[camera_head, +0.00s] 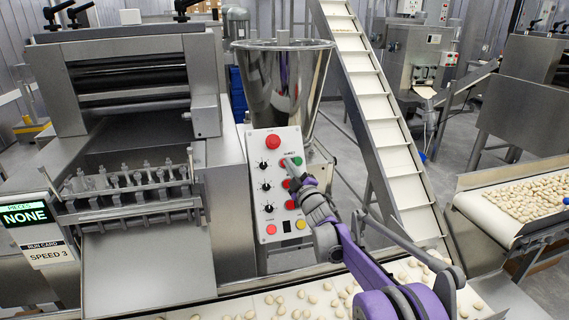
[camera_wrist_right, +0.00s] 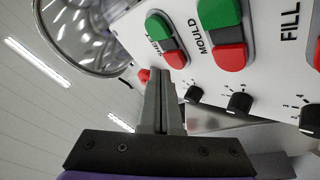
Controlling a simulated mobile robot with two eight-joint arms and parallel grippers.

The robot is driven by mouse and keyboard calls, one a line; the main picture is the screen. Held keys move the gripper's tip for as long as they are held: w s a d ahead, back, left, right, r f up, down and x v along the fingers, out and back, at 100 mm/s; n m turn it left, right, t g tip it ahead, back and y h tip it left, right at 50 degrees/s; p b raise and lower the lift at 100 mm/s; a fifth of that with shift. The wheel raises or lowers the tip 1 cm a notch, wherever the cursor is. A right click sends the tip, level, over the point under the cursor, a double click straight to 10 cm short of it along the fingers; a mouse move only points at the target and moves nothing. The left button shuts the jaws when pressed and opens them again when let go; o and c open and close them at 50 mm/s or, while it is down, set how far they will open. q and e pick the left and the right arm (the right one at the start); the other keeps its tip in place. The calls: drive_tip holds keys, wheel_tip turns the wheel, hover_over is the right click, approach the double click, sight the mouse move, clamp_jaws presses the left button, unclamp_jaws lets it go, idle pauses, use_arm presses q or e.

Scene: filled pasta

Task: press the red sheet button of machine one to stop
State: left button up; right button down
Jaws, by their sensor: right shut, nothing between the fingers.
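Machine one's white control panel (camera_head: 263,180) faces me, with knobs and paired green and red buttons. In the right wrist view the sheet pair shows a green button (camera_wrist_right: 158,25) above the red sheet button (camera_wrist_right: 175,59). The green sheet button (camera_head: 297,161) also shows in the head view, where my fingers seem to hide the red one. My right gripper (camera_head: 289,164) is shut and empty, its tips at the panel's upper part. In the wrist view the fingertips (camera_wrist_right: 158,73) are close beside the red sheet button; I cannot tell if they touch. My left gripper is out of view.
The mould pair's red button (camera_wrist_right: 230,57) is close by. A red knob (camera_head: 273,141) sits at the panel's top. A steel hopper (camera_head: 282,85) stands behind it, with an inclined conveyor (camera_head: 385,130) to the right. A display (camera_head: 26,214) reads NONE. Dough pieces lie on the front belt (camera_head: 265,302).

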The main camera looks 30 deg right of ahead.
drive_tip(key=s+r, duration=0.1)
drive_tip(key=s, duration=0.1)
drive_tip(key=s+a+r+p, duration=0.1)
drive_tip(key=s, duration=0.1)
drive_tip(key=shift+s+r, duration=0.1)
drive_tip(key=shift+r, duration=0.2)
idle(0.3)
idle(0.6)
